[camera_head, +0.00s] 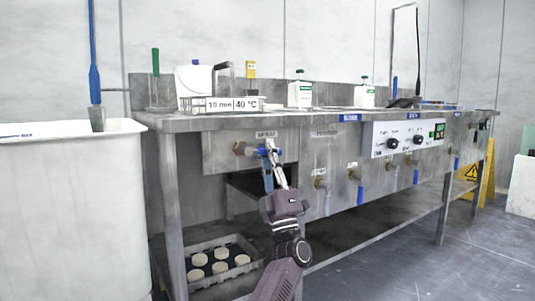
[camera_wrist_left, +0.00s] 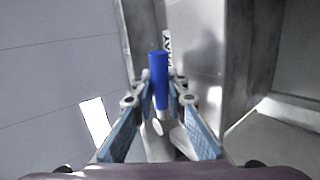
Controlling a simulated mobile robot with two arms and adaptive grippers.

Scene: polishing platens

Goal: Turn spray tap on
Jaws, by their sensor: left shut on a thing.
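The spray tap has a brass body (camera_head: 241,149) and a blue handle (camera_head: 261,151), under a small label on the bench's front panel. My left gripper (camera_head: 271,151) reaches up to this tap and is shut on the blue handle. In the left wrist view the blue handle (camera_wrist_left: 158,75) stands between the two fingertips (camera_wrist_left: 160,92) and sticks out past them. Part of the tap is hidden behind the fingers in the head view. My right gripper is not in view.
More taps, one with a blue handle hanging down (camera_head: 360,195), line the panel to the right. A control panel (camera_head: 408,138) has black knobs. A white bin (camera_head: 70,210) stands at left. A crate of pale discs (camera_head: 252,268) sits on the lower shelf.

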